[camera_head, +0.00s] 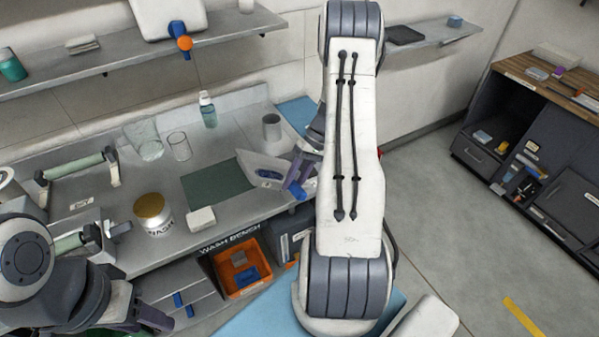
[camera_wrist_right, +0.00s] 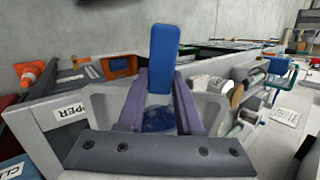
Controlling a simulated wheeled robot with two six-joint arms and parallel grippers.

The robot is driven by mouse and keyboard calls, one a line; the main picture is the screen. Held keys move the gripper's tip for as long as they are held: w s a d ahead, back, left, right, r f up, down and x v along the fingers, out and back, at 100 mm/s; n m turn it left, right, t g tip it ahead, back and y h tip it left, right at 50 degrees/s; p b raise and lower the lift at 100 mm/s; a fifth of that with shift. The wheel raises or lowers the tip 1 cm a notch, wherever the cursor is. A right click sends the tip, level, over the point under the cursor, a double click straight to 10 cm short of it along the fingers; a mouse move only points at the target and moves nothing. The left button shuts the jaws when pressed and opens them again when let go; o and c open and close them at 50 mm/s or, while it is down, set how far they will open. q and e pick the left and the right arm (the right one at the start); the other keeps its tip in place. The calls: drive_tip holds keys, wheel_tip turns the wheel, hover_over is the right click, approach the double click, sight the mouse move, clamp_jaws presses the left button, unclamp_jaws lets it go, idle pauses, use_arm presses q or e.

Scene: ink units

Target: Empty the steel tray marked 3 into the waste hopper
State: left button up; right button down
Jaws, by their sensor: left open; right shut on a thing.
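My right gripper (camera_head: 297,178) is at the right end of a pale open container (camera_head: 250,160) on the bench. In the right wrist view, my right gripper (camera_wrist_right: 162,88) is shut on a blue block (camera_wrist_right: 164,50) that stands up between the purple fingers. Below it lies the grey waste hopper (camera_wrist_right: 45,140), with a label partly reading "PPER". A dark blue patch (camera_wrist_right: 158,119) shows inside it between the fingers. I cannot make out a tray marked 3. My left gripper (camera_head: 140,318) is open at the lower left, partly cut off.
A gold-lidded jar (camera_head: 152,211), white block (camera_head: 201,219), green mat (camera_head: 216,186), glass beakers (camera_head: 144,138) and grey cup (camera_head: 271,127) stand on the bench. An orange bin (camera_head: 238,272) sits below. Open floor (camera_head: 450,200) lies right of my right arm.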

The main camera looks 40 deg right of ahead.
drive_tip(key=a+f+h+p, duration=0.1)
drive_tip(key=a+f+h, duration=0.3)
drive_tip(key=f+h, duration=0.3)
drive_tip(key=shift+f+p, duration=0.4)
drive_tip(key=shift+f, duration=0.65)
drive_tip(key=shift+s+a+f, duration=0.1)
drive_tip(key=shift+s, duration=0.05)
idle(0.3)
